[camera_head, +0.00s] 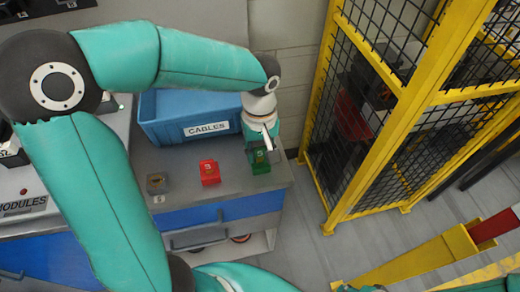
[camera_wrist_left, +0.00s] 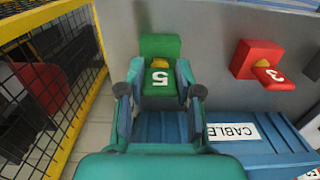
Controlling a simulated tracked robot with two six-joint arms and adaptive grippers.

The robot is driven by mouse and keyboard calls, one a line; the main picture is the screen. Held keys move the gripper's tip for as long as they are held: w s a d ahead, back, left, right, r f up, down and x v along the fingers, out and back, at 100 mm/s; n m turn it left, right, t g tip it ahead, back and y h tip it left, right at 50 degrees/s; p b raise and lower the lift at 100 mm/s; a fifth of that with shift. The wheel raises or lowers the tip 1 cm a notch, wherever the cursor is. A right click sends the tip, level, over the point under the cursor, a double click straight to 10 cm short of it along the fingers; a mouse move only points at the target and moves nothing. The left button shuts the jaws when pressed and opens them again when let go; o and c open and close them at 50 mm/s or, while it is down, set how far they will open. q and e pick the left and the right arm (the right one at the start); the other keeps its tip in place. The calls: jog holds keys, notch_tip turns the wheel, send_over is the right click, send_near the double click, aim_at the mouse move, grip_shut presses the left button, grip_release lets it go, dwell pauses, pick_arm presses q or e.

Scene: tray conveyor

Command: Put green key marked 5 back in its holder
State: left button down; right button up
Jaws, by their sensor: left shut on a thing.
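The green key marked 5 (camera_wrist_left: 163,90) is between the fingertips of my left gripper (camera_wrist_left: 161,93), which is shut on it. In the head view this gripper (camera_head: 261,146) points down at the bench's right corner. The green holder (camera_wrist_left: 160,47) stands directly beyond the key in the wrist view, with a yellow part (camera_wrist_left: 159,63) between them. In the head view the green holder (camera_head: 261,168) sits below the gripper, partly covered. The key lines up with the holder; I cannot tell whether it is seated or just in front. My right gripper is not in view.
A red holder (camera_head: 210,166) with a red key (camera_wrist_left: 273,78) stands to the left in the head view. A dark grey block (camera_head: 157,183) lies further left. The blue CABLES bin (camera_head: 165,118) is close behind. A yellow mesh fence (camera_head: 345,130) rises at the right.

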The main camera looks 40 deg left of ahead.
aim_at(260, 147)
pick_arm(q)
jog(key=shift+f+b, duration=0.45)
jog(key=shift+f, duration=0.15)
jog(key=c, duration=0.7)
grip_release()
jog(key=shift+r, duration=0.1)
notch_tip(260, 147, up, 12)
jog(key=shift+f, duration=0.1)
